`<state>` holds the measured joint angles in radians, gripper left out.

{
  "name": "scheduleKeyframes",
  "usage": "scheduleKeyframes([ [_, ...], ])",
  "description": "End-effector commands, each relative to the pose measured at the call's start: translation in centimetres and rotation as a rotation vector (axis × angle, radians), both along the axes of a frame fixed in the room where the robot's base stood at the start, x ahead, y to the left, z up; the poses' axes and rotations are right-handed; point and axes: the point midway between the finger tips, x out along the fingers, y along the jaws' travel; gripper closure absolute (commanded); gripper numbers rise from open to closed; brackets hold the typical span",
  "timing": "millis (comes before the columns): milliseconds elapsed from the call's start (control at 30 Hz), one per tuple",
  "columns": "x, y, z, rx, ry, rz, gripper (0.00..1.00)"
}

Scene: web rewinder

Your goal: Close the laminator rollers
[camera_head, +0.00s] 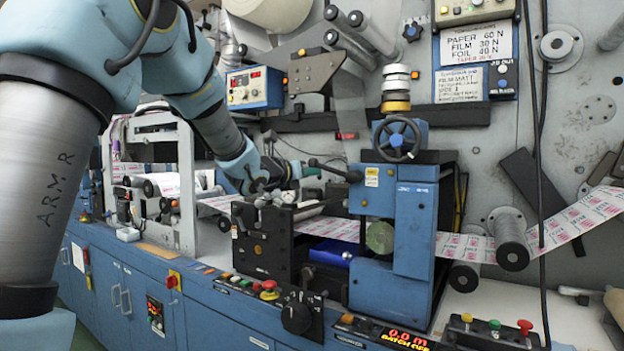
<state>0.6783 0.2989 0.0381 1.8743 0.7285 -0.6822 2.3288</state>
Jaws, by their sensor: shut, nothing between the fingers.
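The laminator is a blue upright unit (415,235) right of centre, with a black handwheel (397,140) on top. A greenish round roller end (380,237) shows low in its frame, and the printed web (330,228) runs into it from the left. Whether the rollers touch is too small to tell. A black lever (335,169) with a dark knob sticks out to the left of the unit's upper part. My arm comes in from the upper left, and my gripper (298,171) is at the lever's left end, shut and empty. Whether it touches the lever cannot be told.
A black slitting-like unit (262,240) stands below my gripper. A control strip with a red button (269,284) and a black dial (296,318) runs along the front edge. A blue box with a red display (255,88) hangs behind. Web and rollers (512,240) lie right.

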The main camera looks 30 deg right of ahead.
Motion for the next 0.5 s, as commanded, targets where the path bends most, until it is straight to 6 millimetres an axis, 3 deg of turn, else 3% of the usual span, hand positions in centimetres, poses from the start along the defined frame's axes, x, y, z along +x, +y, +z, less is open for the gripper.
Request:
scheduleKeyframes([
  [500,-0.4,-0.2,1.4,0.077,-0.158,-0.001,1.00],
])
